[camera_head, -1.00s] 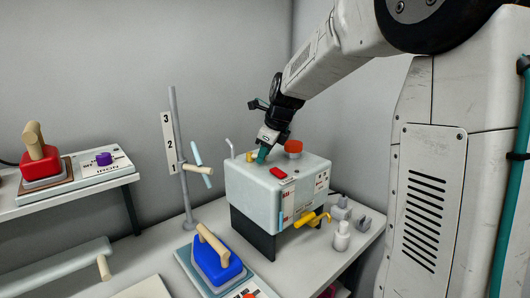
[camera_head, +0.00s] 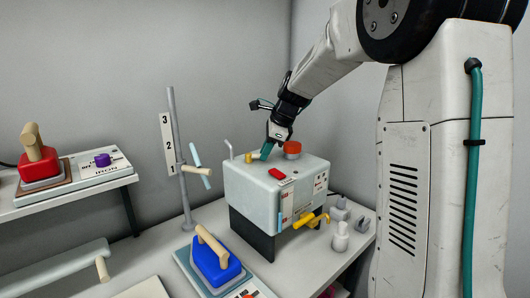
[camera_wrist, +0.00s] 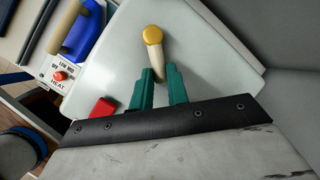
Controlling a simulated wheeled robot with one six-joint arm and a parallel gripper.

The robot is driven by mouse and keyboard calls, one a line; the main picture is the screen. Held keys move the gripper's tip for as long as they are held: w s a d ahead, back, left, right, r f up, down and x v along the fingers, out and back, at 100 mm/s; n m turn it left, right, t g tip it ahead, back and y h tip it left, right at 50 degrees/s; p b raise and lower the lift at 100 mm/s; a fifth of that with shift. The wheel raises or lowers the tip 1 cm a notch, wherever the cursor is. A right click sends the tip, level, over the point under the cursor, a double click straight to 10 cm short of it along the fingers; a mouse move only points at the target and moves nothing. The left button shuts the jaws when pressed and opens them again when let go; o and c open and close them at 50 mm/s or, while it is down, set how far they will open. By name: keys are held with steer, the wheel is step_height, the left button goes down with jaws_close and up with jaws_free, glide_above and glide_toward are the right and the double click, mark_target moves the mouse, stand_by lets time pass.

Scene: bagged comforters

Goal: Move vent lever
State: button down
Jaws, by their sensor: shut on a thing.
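The vent lever, a cream stem with a yellow knob, stands on top of a pale box-shaped machine (camera_head: 250,180). In the wrist view the lever (camera_wrist: 154,42) runs down between the two teal fingers of my gripper (camera_wrist: 159,74), which are shut on its stem. The knob end sticks out beyond the fingertips. In the head view my gripper (camera_head: 266,154) is at the top of the machine, with the lever's yellow end (camera_head: 251,156) showing just left of the fingers. The stem's lower end is hidden by the fingers.
An orange-red round knob (camera_head: 292,148) is close right of my gripper, and a red button (camera_head: 276,174) is in front. A bent grey pipe (camera_head: 229,147) is at the left. A numbered pole (camera_head: 177,150) and a blue iron (camera_head: 213,262) stand left of the machine.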

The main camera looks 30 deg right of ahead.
steer(key=w+n, duration=0.1)
steer(key=n, duration=0.1)
steer(key=w+d+n+g+y, duration=0.1)
steer(key=n, duration=0.1)
steer(key=shift+w+n+g+y, duration=0.25)
steer(key=shift+w+n+g, duration=0.2)
steer(key=shift+n, duration=0.6)
steer(key=shift+w+n+g+y, duration=0.3)
steer(key=shift+n+g, duration=0.25)
steer(key=shift+n, duration=0.5)
steer(key=shift+w, duration=0.1)
steer(key=c, duration=1.4)
jaws_free()
steer(key=shift+o, duration=0.2)
steer(key=v, duration=0.7)
steer(key=shift+d+r, duration=0.15)
steer(key=shift+r, duration=0.25)
steer(key=shift+n, duration=0.3)
